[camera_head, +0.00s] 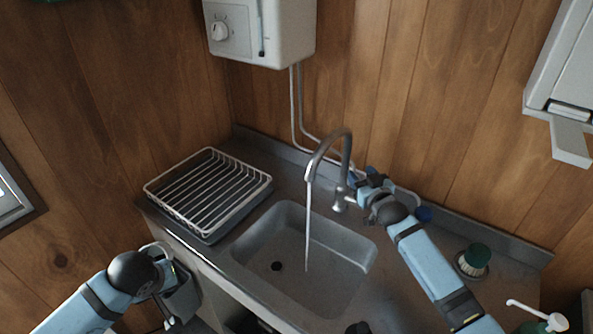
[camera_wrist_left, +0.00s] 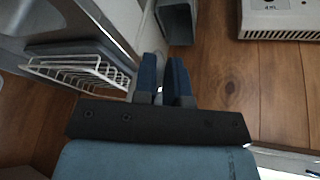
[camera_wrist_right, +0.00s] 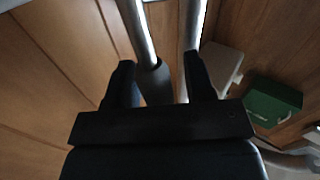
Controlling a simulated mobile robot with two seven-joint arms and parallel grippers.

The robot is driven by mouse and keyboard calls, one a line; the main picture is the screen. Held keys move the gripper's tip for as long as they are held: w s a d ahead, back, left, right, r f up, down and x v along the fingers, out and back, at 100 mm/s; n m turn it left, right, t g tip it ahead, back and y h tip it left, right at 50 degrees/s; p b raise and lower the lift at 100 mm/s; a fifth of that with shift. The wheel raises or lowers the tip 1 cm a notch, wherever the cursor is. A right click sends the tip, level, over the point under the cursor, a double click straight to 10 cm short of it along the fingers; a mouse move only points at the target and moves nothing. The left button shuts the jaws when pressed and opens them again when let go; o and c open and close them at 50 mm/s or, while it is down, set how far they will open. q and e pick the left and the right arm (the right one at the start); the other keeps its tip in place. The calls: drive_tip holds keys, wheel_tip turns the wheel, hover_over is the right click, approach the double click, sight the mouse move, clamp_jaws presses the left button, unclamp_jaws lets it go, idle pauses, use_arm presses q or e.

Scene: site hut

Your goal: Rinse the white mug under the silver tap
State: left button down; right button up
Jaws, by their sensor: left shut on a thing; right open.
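The silver tap (camera_head: 344,160) stands behind the sink (camera_head: 345,245), and a thin stream of water runs from its spout into the basin. My right gripper (camera_head: 362,188) is at the tap's base, beside its lever. In the right wrist view its fingers (camera_wrist_right: 160,85) are apart, with a dark rounded part and grey tubes beyond them. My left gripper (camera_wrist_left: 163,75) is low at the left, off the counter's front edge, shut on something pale. A pale curved edge (camera_head: 156,247) beside it looks like the white mug, mostly hidden by the wrist.
A white wire dish rack (camera_head: 208,188) stands left of the sink. A green-topped brush (camera_head: 473,260) stands on the right of the counter. A white water heater (camera_head: 262,30) hangs above, with pipes running down behind the tap. The basin is empty around its drain.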

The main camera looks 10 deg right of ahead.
clamp_jaws()
drive_tip(key=w+d+m+g+p, duration=0.1)
drive_tip(key=p, duration=0.1)
drive_tip(key=shift+d+p, duration=0.1)
drive_tip(key=shift+p, duration=0.25)
unclamp_jaws()
